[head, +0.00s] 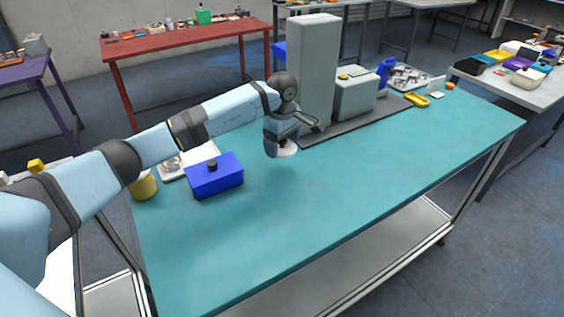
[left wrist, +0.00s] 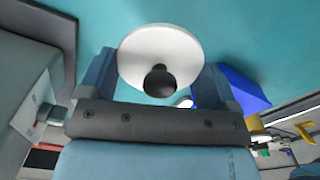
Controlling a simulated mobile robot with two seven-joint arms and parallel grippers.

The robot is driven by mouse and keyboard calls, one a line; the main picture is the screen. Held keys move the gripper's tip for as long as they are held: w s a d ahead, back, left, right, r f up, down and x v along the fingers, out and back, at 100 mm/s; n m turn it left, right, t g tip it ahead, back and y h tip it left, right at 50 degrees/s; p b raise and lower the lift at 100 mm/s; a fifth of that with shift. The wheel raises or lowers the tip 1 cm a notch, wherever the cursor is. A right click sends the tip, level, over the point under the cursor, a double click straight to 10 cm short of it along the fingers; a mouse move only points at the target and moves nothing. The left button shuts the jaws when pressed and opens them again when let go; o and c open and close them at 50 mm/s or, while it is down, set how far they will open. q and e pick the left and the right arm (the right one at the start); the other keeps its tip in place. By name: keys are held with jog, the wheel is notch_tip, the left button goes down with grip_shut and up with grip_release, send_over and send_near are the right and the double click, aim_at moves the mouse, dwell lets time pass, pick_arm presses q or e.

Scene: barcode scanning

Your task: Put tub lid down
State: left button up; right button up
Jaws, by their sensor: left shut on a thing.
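My left gripper (head: 283,143) is over the teal table, in front of the tall grey column. It is shut on a round white lid with a black knob (head: 288,151). In the left wrist view the lid (left wrist: 150,47) sits between the two fingers of the left gripper (left wrist: 158,82), its knob toward the camera. The gripper hides part of the lid in the head view. I cannot tell whether the lid touches the table. My right gripper is not in view.
A blue box with a black knob (head: 228,180) stands left of the gripper, and a yellow can (head: 144,187) at the left edge. The grey column (head: 316,75) and grey block (head: 355,97) stand behind on a dark base. The teal tabletop (head: 300,220) is clear at the front.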

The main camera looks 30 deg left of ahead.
aim_at(282, 169)
pick_arm(q)
notch_tip(282, 169, down, 3)
jog(key=shift+f, duration=2.1)
jog(key=shift+f, duration=0.1)
jog(key=o, duration=0.7)
jog(key=shift+o, duration=0.2)
notch_tip(282, 169, up, 12)
jog(key=shift+f+b, duration=0.25)
jog(key=shift+b, duration=0.05)
jog(key=shift+r, duration=0.4)
jog(key=shift+d+f, duration=0.1)
